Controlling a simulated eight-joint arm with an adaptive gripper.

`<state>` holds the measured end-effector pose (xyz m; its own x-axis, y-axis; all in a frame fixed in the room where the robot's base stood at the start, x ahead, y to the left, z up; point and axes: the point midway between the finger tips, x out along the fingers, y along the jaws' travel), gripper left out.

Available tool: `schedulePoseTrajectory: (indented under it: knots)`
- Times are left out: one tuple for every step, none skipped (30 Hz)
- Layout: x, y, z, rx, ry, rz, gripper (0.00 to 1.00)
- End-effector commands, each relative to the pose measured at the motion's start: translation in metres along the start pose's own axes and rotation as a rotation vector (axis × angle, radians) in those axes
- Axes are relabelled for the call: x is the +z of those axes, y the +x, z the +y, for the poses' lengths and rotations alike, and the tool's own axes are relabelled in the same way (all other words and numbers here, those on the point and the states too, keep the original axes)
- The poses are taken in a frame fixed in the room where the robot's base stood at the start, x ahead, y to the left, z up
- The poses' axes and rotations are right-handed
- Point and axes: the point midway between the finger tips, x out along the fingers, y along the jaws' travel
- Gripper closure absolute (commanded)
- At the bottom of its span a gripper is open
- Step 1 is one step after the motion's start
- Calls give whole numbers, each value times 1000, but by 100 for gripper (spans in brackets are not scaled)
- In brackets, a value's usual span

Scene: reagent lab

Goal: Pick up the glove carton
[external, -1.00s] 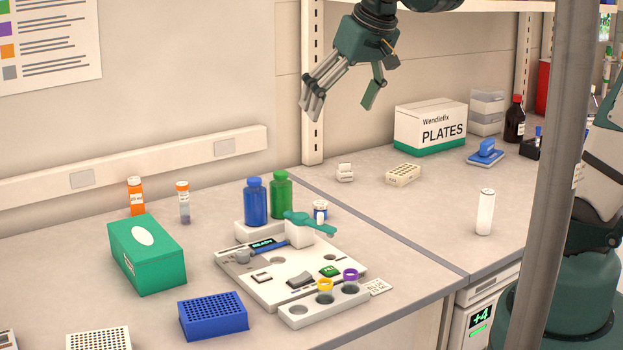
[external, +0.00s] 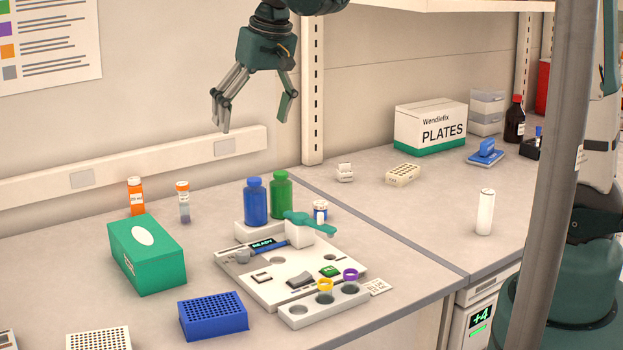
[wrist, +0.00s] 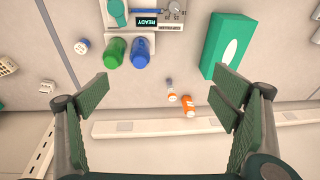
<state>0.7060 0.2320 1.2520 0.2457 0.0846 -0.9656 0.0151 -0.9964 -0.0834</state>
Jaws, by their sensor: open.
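The glove carton (external: 146,262) is a green box with a white oval on its top. It sits on the left part of the bench in the external view. In the wrist view the glove carton (wrist: 219,60) lies at the upper right, beyond the right fingers. My gripper (external: 253,112) is open and empty, high above the bench near the back wall, to the right of the carton. In the wrist view my gripper (wrist: 165,108) shows its fingers spread wide, with nothing between them at finger height.
A blue tube rack (external: 213,316) sits in front of the carton. A wall rail (external: 120,172) runs behind.

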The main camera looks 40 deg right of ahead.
Motion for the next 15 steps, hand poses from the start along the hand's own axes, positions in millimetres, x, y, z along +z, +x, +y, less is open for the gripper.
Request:
schedulePoseTrajectory:
  knots:
    - [-6,6,-9,0,-2,-8,13]
    - [-8,10,-13,1,-2,-14,13]
    - [-11,15,-20,2,-2,-21,13]
    - [-13,19,-24,3,-2,-27,13]
    - [-16,22,-29,3,-2,-32,13]
    - [-18,28,-36,4,-2,-39,13]
    - [-20,32,-40,5,-2,-44,13]
    - [-22,36,-45,6,-2,-49,13]
    - [-24,42,-51,8,-2,-57,13]
    - [-26,46,-56,9,-1,-62,13]
    - [-28,50,-61,9,-1,-67,13]
    - [-30,56,-67,11,-2,-73,13]
    - [-31,60,-72,12,-2,-79,13]
    - [-33,65,-76,14,-2,-85,13]
    - [-34,71,-83,15,-2,-92,13]
